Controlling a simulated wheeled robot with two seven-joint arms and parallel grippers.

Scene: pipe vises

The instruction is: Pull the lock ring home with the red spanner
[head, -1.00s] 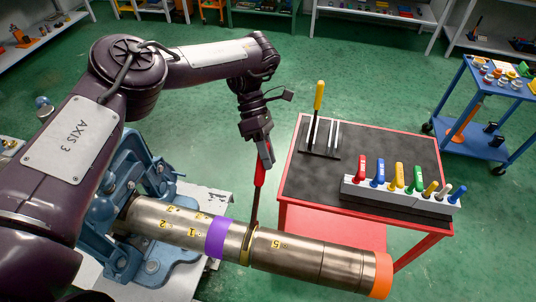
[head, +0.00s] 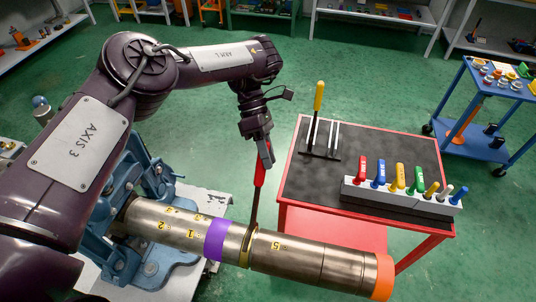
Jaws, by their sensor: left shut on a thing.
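My left gripper (head: 264,154) is shut on the red handle of the red spanner (head: 259,178), which hangs nearly upright. The spanner's dark shaft runs down to the lock ring (head: 249,246), a narrow yellowish ring around the steel pipe, and its lower end meets the ring's upper side. I cannot tell how its hook sits on the ring. The pipe (head: 315,257) has a purple band (head: 218,240), yellow numbers and an orange end (head: 383,277). A blue vise (head: 130,245) holds its left end. My right gripper does not show.
A red-edged table (head: 330,181) with a dark top stands behind the pipe. It bears a rack (head: 400,196) of coloured-handled tools and a stand with a yellow-handled tool (head: 318,97). A blue trolley (head: 483,145) stands at the right. Green floor lies open beyond.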

